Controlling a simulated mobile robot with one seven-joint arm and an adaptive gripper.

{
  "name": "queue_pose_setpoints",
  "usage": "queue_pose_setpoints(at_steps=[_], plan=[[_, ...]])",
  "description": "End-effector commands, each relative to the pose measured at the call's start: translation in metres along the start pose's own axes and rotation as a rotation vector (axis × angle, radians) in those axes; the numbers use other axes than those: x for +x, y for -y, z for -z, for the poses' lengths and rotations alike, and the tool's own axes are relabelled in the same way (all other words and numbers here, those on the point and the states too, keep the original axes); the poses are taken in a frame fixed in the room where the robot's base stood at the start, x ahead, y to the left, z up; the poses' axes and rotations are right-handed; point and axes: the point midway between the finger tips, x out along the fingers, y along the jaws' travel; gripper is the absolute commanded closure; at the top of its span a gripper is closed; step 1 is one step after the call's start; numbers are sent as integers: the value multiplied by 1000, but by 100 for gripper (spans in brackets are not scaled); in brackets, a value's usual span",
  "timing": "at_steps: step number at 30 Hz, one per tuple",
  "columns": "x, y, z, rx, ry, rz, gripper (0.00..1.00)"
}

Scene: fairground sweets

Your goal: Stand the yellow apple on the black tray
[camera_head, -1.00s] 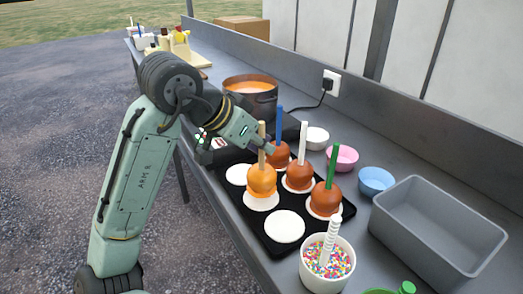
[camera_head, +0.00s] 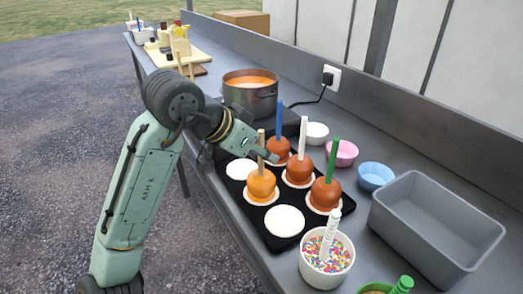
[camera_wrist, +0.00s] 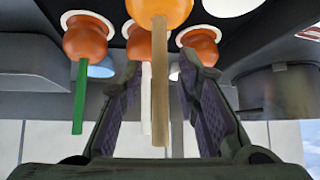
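The yellow apple (camera_head: 261,184), amber with a tan stick, stands upright on a white paper disc on the black tray (camera_head: 246,208). In the wrist view the yellow apple (camera_wrist: 160,8) is at the top edge, its stick between my two fingers. My gripper (camera_head: 269,156) is at the stick, above the apple. In the wrist view my gripper (camera_wrist: 160,95) is open, with a gap on both sides of the stick. Brown apples with a blue stick (camera_head: 278,150), a white stick (camera_head: 299,170) and a green stick (camera_head: 325,194) stand behind and to the right on the tray.
Two bare white discs, one at the left (camera_head: 240,169) and one at the front (camera_head: 284,221), lie on the tray. A sprinkles cup (camera_head: 326,262), a grey bin (camera_head: 437,228), small bowls (camera_head: 376,177) and a caramel pot (camera_head: 250,98) stand around it.

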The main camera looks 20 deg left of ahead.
Motion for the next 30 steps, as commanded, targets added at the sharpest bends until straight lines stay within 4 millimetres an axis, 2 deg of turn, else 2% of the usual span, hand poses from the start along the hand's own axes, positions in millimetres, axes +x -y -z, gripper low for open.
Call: queue_pose_setpoints(at_steps=[5,10,24,30], plan=[[0,0,0,0,0,0,70],[-10,1,2,-1,-1,2,70],[-102,0,2,0,-2,1,70],[-120,0,2,-1,-1,0,70]])
